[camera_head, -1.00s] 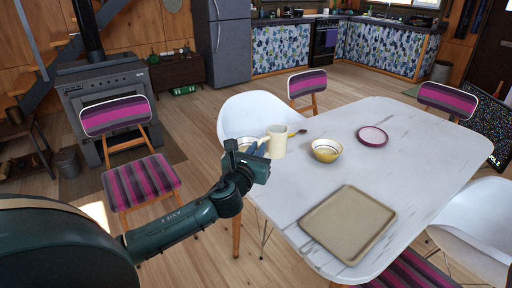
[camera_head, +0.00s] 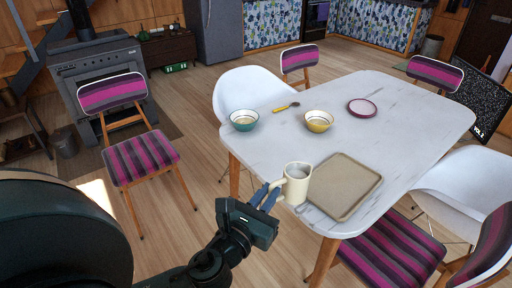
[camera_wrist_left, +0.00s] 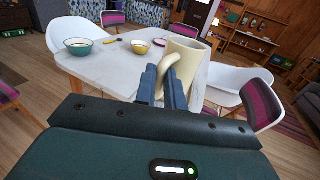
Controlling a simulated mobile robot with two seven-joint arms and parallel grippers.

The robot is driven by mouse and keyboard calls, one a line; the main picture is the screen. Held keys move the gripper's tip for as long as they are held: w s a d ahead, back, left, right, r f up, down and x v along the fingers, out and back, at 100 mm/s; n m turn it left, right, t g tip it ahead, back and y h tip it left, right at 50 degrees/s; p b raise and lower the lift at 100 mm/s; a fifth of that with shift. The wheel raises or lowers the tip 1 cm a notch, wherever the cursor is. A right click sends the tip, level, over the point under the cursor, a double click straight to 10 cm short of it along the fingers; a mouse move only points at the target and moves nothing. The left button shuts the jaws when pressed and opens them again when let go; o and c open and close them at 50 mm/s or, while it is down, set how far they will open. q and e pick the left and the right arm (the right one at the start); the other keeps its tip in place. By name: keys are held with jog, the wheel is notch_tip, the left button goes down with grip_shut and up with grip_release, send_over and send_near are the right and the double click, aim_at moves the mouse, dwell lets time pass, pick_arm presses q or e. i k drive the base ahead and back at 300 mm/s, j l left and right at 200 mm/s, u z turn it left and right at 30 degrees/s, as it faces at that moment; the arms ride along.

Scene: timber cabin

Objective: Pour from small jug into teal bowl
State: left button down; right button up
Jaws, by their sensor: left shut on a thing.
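The small jug (camera_head: 297,184) is cream coloured and upright. My left gripper (camera_head: 272,193) is shut on its handle, at the table's front edge beside the tray. In the left wrist view the jug (camera_wrist_left: 184,66) stands up between the fingertips (camera_wrist_left: 168,78), its handle towards me. The teal bowl (camera_head: 244,121) sits at the table's left end, well away from the jug, with something pale inside. It also shows in the left wrist view (camera_wrist_left: 78,46) at the left. I cannot tell whether the jug touches the table. My right gripper is not in view.
A yellow bowl (camera_head: 319,122) stands right of the teal one, with a yellow-handled utensil (camera_head: 287,107) between and behind them. A pink-rimmed plate (camera_head: 362,108) lies farther back. A beige tray (camera_head: 343,188) lies near the front edge. The white table (camera_head: 270,150) is clear between bowls and tray.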

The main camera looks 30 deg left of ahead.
aim_at(244, 120)
jog(key=j+z, duration=0.1)
jog(key=z, duration=0.35)
jog(key=j+z, duration=0.25)
jog(key=j, duration=0.25)
jog(key=j+z, duration=0.3)
jog(key=j, duration=0.55)
jog(key=k+j+z, duration=0.15)
jog(key=j, duration=0.45)
jog(key=k+j, duration=0.1)
jog(key=j, duration=0.3)
jog(key=k+j, duration=0.1)
jog(key=j, duration=0.25)
jog(key=k+j+z, duration=0.1)
jog(key=j, duration=0.3)
jog(key=k+j, duration=0.1)
jog(key=j, duration=0.25)
